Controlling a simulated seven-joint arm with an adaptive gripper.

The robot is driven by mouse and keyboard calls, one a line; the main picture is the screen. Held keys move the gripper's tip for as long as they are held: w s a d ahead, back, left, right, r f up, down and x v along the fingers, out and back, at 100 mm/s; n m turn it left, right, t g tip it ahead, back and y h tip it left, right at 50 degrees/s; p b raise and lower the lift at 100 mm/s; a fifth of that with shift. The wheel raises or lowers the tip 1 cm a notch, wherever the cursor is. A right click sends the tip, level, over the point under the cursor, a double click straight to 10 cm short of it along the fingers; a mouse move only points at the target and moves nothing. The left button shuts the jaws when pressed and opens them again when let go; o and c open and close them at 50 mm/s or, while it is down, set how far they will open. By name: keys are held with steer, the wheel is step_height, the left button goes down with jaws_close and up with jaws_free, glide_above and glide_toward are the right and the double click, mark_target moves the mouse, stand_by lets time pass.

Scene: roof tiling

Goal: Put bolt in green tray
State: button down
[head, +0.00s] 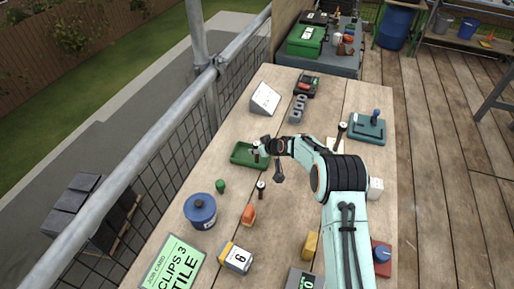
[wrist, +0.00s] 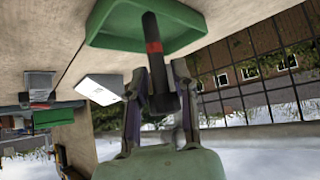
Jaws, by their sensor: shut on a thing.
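The green tray (head: 240,156) lies on the wooden table, left of the table's middle in the head view. It also shows at the top of the wrist view (wrist: 112,28). My gripper (head: 263,147) is at the tray's right part. In the wrist view my gripper (wrist: 160,78) has its two fingers closed on a dark bolt (wrist: 152,30) with a red band. The bolt's shaft points towards the tray and overlaps it in the picture. I cannot tell whether its tip touches the tray floor.
A similar dark-topped piece (head: 261,187) stands in front of the tray, near a green peg (head: 220,186) and a blue pot (head: 201,211). A white sloped block (head: 265,98) and a grey holed block (head: 298,109) lie behind. A railing (head: 150,105) runs along the left.

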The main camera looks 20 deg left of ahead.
steer(key=shift+f, duration=0.3)
steer(key=c, duration=0.9)
jaws_free()
steer(key=shift+r, duration=0.3)
steer(key=s+d+r+m+g+h, duration=0.2)
steer(key=s+d+r+m+h, duration=0.1)
steer(key=s+d+r, duration=1.45)
steer(key=s+d+m+g+h, duration=0.1)
steer(key=s+d+m, duration=0.1)
steer(key=s, duration=0.5)
steer(key=s+d+m+g+h, duration=0.1)
steer(key=s+d+m, duration=0.1)
steer(key=s+d, duration=0.3)
steer(key=s+d+m+g+h, duration=0.1)
steer(key=s+d, duration=0.3)
steer(key=s, duration=0.7)
steer(key=shift+r+m, duration=0.4)
steer(key=shift+m, duration=0.4)
